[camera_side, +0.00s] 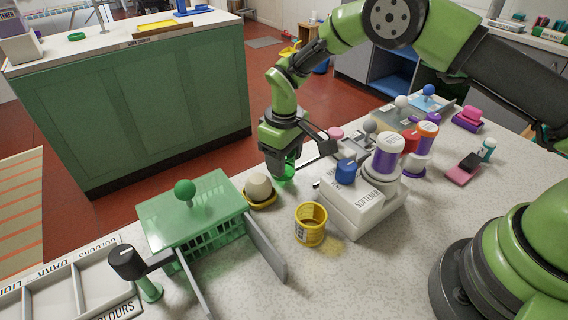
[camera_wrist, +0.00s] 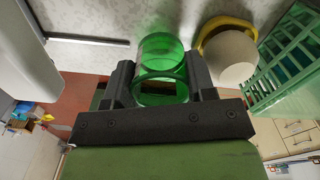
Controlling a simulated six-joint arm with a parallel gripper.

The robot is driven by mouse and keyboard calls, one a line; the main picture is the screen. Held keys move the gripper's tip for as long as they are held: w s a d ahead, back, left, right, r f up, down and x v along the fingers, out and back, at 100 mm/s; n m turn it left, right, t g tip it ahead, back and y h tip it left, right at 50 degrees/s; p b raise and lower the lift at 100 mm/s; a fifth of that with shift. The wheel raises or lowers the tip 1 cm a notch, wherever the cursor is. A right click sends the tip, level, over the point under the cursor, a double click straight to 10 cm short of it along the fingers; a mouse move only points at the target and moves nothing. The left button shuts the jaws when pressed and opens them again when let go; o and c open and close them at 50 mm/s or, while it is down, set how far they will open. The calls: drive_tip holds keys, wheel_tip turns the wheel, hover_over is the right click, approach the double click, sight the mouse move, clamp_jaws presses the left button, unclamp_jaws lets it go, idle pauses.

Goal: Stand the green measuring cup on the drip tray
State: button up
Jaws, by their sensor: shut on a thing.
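The green measuring cup (camera_wrist: 162,72) is clear green and sits between the two fingers of my gripper (camera_wrist: 160,82) in the wrist view. The fingers are shut on its sides. In the side view my gripper (camera_side: 285,172) points down at the far edge of the stone counter, left of the white softener dispenser (camera_side: 357,205). Only a little of the cup (camera_side: 284,180) shows below the fingers there, and I cannot tell whether it touches the counter. I cannot make out the drip tray with certainty.
A cream ball in a yellow dish (camera_side: 262,203) is close, left of my gripper. A yellow cup (camera_side: 310,226) stands in front of the dispenser, beside a yellow stain. A green slatted box (camera_side: 210,205) is farther left. Bare counter (camera_side: 390,270) lies front right.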

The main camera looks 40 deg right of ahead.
wheel_tip(320, 180, up, 14)
drive_tip(key=s+d+n, duration=0.3)
drive_tip(key=d+n, duration=0.3)
drive_tip(key=d, duration=1.1)
drive_tip(key=shift+w+f, duration=0.2)
drive_tip(key=shift+f, duration=6.9)
drive_tip(key=o, duration=1)
